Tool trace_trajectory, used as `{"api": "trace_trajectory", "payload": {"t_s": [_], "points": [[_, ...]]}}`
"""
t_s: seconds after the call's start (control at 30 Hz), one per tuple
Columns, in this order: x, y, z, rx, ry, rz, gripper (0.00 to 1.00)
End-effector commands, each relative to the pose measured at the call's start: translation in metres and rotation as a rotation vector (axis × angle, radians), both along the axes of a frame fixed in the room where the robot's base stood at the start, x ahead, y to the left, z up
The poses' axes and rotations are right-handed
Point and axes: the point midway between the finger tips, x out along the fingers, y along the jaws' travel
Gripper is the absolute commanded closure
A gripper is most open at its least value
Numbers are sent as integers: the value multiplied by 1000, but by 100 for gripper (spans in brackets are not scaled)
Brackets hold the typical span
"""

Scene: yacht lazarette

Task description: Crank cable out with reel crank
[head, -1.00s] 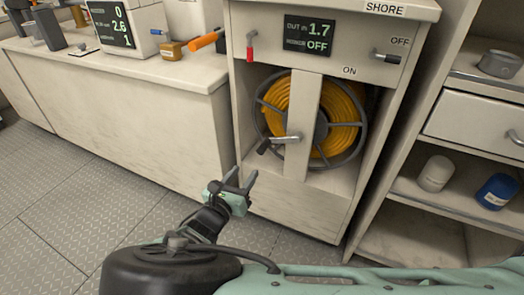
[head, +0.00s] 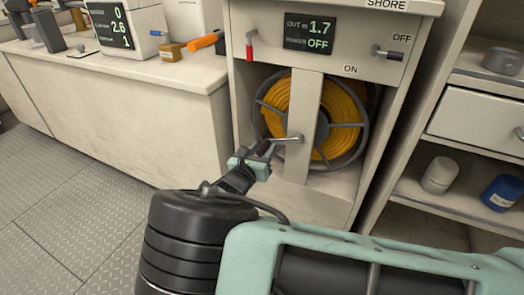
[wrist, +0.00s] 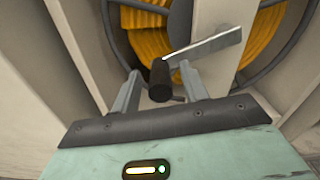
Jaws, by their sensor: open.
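The reel (head: 345,120) with orange cable (head: 292,105) sits in the open bay of the white cabinet. A pale post stands in front of it and bears the metal reel crank (head: 286,139). In the wrist view the crank arm (wrist: 208,47) slopes down left to its black handle (wrist: 160,80). My gripper (head: 262,148) is at the handle end of the crank. In the wrist view its open fingers (wrist: 158,90) stand on either side of the black handle, with gaps showing. The cabinet display (head: 308,33) reads OUT 1.7 and OFF.
A red-handled lever (head: 250,48) and a switch lever (head: 385,53) by the OFF label are on the cabinet front. Shelves at right hold a white jar (head: 439,175) and a blue jar (head: 500,193). A long counter (head: 120,100) is at left. Floor is clear at lower left.

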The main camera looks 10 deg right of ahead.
Motion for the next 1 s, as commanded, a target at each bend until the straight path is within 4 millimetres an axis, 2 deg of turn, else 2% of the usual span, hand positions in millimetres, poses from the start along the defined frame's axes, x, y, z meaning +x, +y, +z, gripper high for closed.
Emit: {"api": "trace_trajectory", "payload": {"t_s": [0.07, 0.2, 0.23, 0.63, 1.0], "points": [[0, 0, 0, 0, 0, 0, 59], [0, 0, 0, 0, 0, 0, 98], [0, 0, 0, 0, 0, 0, 100], [-2, -2, -4, -51, 32, 0, 100], [-9, -14, -26, -289, 180, -1, 100]]}}
